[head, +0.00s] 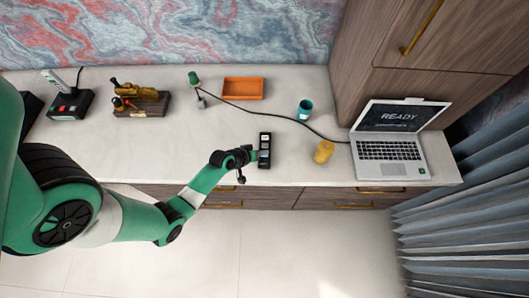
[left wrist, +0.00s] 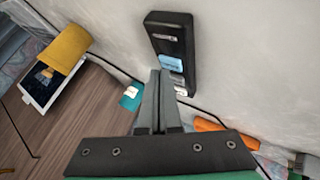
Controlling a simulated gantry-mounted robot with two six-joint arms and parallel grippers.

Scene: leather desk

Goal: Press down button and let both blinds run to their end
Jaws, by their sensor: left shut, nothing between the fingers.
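A black control box (head: 264,150) with a column of buttons lies on the pale desktop near its front edge. In the left wrist view the box (left wrist: 170,32) shows a light blue button (left wrist: 171,63) and paler buttons below it. My left gripper (head: 253,156) is at the left side of the box in the head view. In the left wrist view its fingers (left wrist: 160,76) are shut and empty, with tips close to the blue button; I cannot tell whether they touch it. Grey-blue slats or folds, perhaps a blind (head: 465,215), hang at the right. My right gripper is not in view.
A yellow cylinder (head: 323,151), a teal cup (head: 305,109) and an open laptop (head: 390,148) reading "READY" stand right of the box. A black cable crosses the desktop behind it. An orange tray (head: 243,89) and a wooden stand (head: 143,103) are farther back.

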